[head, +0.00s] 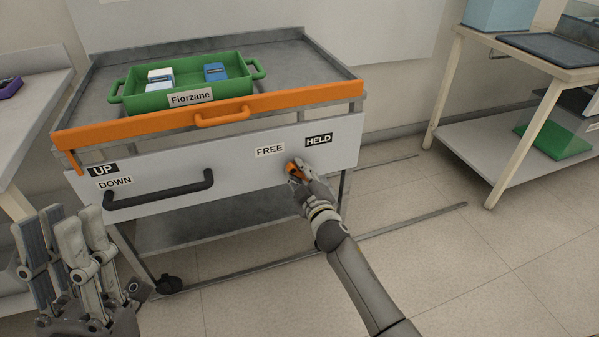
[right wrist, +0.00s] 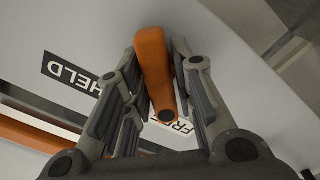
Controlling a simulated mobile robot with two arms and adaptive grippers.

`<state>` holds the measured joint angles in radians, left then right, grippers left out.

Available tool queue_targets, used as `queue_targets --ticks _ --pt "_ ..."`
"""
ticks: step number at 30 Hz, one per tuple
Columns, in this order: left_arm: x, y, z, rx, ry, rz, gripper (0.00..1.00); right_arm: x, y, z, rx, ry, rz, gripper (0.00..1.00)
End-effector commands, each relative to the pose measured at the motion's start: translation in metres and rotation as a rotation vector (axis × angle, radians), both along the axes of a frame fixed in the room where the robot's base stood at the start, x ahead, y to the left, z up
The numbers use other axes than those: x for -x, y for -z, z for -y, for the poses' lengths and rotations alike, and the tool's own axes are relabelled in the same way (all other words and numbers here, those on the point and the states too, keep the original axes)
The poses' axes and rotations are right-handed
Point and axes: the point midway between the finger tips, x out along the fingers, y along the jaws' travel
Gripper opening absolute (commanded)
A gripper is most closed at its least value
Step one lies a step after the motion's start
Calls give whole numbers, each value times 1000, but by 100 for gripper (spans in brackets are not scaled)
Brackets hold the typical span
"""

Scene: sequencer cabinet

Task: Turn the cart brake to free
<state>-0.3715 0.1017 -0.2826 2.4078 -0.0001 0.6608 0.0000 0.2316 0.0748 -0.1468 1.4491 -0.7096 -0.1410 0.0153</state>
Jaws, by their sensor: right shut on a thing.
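The cart (head: 340,140) has a pale front panel with FREE (head: 269,151) and HELD (head: 318,140) labels. The orange brake lever (head: 293,169) is just below these labels, and it also shows in the right wrist view (right wrist: 152,65). My right gripper (head: 297,174) is at the lever. In the right wrist view its fingers (right wrist: 158,95) stand on both sides of the lever, shut on it. The gripper hides part of the lever in the head view. My left gripper (head: 68,245) is open and empty at the lower left, away from the cart.
A green tray (head: 215,106) labelled Fiorzane holds several small boxes on the cart top. An orange bar with a handle (head: 222,117) runs along the front edge. A black handle (head: 160,194) sits by UP and DOWN labels. A bench (head: 520,55) stands right; floor between is clear.

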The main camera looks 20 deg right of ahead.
Motion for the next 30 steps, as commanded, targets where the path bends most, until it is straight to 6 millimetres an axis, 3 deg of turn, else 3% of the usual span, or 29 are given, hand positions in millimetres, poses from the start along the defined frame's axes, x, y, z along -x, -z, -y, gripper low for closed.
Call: queue_targets --ticks 12,13,16,26,30 --pt "-1 0 0 -1 -1 -3 27 0 1 0 6 0 -1 0" --pt "-1 0 0 -1 -1 -3 27 0 1 0 6 0 -1 28" --pt "0 0 0 -1 -1 -3 27 0 1 0 6 0 -1 40" --pt "0 1 0 0 2 -3 27 1 0 0 5 0 0 40" --pt "0 1 0 0 1 -3 27 10 1 1 5 0 -1 40"
